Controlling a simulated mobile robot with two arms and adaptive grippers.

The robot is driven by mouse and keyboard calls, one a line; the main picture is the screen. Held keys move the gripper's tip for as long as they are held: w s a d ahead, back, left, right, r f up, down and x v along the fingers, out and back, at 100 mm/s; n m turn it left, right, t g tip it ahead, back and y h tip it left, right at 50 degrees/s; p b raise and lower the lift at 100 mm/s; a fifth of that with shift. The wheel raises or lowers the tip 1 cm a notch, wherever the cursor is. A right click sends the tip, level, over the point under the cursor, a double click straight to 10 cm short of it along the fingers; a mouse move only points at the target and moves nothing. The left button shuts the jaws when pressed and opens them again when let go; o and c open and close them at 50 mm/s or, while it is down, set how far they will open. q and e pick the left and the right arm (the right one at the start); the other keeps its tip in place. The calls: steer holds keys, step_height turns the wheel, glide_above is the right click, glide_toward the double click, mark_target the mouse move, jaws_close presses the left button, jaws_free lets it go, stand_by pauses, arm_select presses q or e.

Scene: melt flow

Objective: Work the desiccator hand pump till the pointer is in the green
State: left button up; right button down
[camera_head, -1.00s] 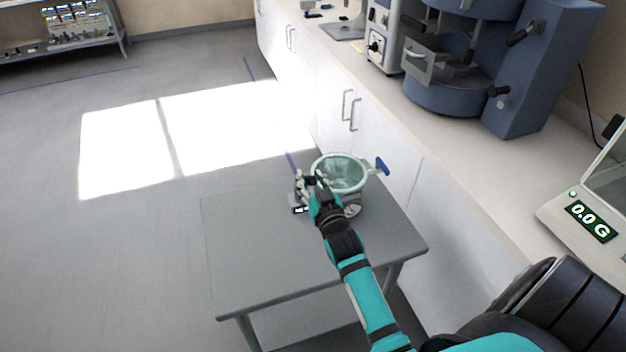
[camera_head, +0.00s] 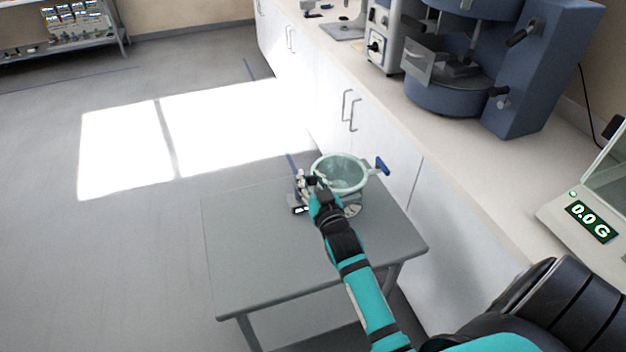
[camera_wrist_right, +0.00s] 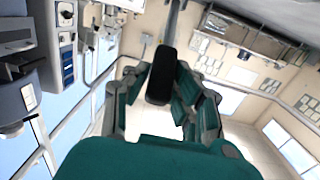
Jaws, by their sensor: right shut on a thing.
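The desiccator (camera_head: 341,160), a pale green glass bowl, stands on the small grey table, with a blue-handled part (camera_head: 382,166) on its right. The hand pump (camera_head: 297,198) is beside it on the left, mostly hidden by my gripper. A white round dial (camera_head: 353,210) shows in front of the desiccator, partly covered by my arm; its pointer is too small to read. My right gripper (camera_head: 314,184) is at the pump. In the right wrist view its fingers (camera_wrist_right: 162,92) are around a black handle (camera_wrist_right: 161,72). My left gripper is not in view.
The grey table (camera_head: 255,255) is bare to the left and front. White cabinets and a counter (camera_head: 450,135) run close along the right, with a blue machine (camera_head: 545,75) and a balance reading 0.0 G (camera_head: 590,221). The floor at left is free.

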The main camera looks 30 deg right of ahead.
steer(key=shift+f, duration=0.15)
steer(key=shift+s+a+f+b, duration=0.15)
steer(key=shift+s+f+b, duration=0.3)
steer(key=shift+f, duration=0.45)
steer(key=shift+s+a+f+b, duration=0.1)
steer(key=shift+s+f+b, duration=0.15)
steer(key=shift+s+f, duration=0.5)
steer(key=shift+w+f, duration=0.1)
steer(key=shift+w+d+r+p, duration=0.1)
steer(key=shift+w+r+p, duration=0.2)
steer(key=shift+r+p, duration=0.3)
steer(key=shift+w+d+r+p, duration=0.1)
steer(key=shift+w+r+p, duration=0.15)
steer(key=shift+r+p, duration=0.35)
